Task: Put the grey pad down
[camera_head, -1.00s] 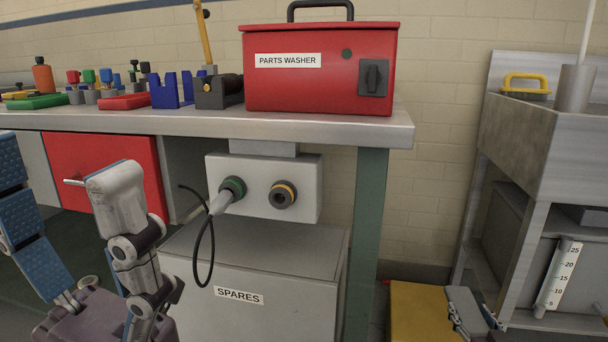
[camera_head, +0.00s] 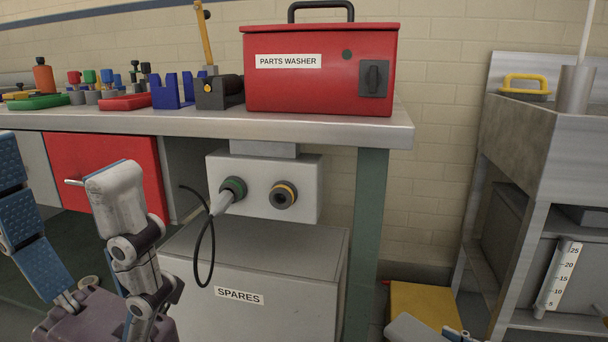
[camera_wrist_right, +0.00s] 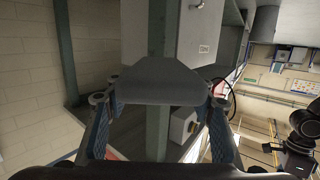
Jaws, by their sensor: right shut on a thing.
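The grey pad (camera_wrist_right: 160,82) shows in the right wrist view as a flat, dark grey shape spanning the gap between the two blue-lined fingers. My right gripper (camera_wrist_right: 160,103) is shut on it. In the head view only a light grey part of my right gripper (camera_head: 410,328) shows at the bottom edge, in front of the yellow box, and the pad cannot be made out there. My left gripper (camera_head: 62,180) stands at the lower left with its fingers spread and nothing between them.
A bench (camera_head: 250,123) carries a red parts washer (camera_head: 320,70) and several fixtures. Below are a socket box (camera_head: 255,175) with a plugged cable and a grey spares cabinet (camera_head: 260,260). A yellow box (camera_head: 422,302) stands on the floor. A metal sink stand (camera_head: 515,125) is at the right.

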